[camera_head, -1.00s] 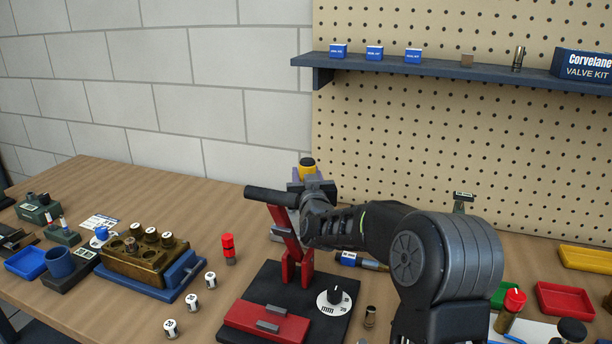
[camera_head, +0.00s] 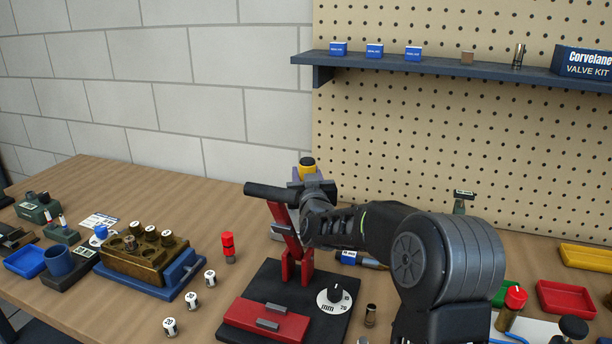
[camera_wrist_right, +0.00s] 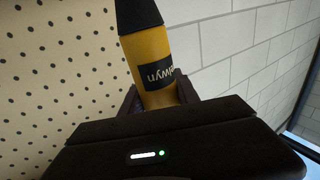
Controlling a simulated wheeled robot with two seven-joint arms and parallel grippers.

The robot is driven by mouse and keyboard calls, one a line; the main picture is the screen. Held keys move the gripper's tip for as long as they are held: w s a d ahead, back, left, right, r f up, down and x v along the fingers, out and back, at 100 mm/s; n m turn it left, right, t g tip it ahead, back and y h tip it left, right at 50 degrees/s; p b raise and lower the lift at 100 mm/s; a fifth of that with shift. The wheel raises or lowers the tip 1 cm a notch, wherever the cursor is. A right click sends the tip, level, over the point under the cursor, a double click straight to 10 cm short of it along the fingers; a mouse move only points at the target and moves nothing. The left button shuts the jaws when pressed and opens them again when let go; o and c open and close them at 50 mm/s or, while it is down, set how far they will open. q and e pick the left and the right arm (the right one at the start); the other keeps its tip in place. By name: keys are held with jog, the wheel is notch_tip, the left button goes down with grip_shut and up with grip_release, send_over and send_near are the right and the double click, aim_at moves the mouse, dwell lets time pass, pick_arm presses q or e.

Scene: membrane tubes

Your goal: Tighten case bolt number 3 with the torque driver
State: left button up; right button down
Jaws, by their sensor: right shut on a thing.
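My right gripper (camera_head: 308,180) is shut on a yellow tool with a black cap (camera_head: 307,163), apparently the torque driver. It is held roughly upright behind the red press, and its lower end is hidden. In the right wrist view the yellow body (camera_wrist_right: 156,70) with a partly readable dark label stands between the fingers (camera_wrist_right: 160,100). A brass case (camera_head: 140,262) sits on a blue base (camera_head: 185,275) at the left, with several white-topped bolts (camera_head: 151,233) in its top. I cannot tell which bolt is number 3. My left gripper is not in view.
A red lever press (camera_head: 265,320) with a dial (camera_head: 335,297) stands between my right arm and the case. Loose numbered pieces (camera_head: 170,326) and a red-topped piece (camera_head: 228,245) stand on the table. Trays (camera_head: 566,298) lie at the right. A shelf (camera_head: 430,67) hangs above.

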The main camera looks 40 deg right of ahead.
jog(key=shift+f, duration=0.35)
dwell(0.3)
jog(key=shift+r, duration=0.1)
notch_tip(320, 180, up, 6)
jog(key=p, duration=0.3)
jog(key=shift+r+p, duration=0.15)
jog(key=shift+p, duration=0.25)
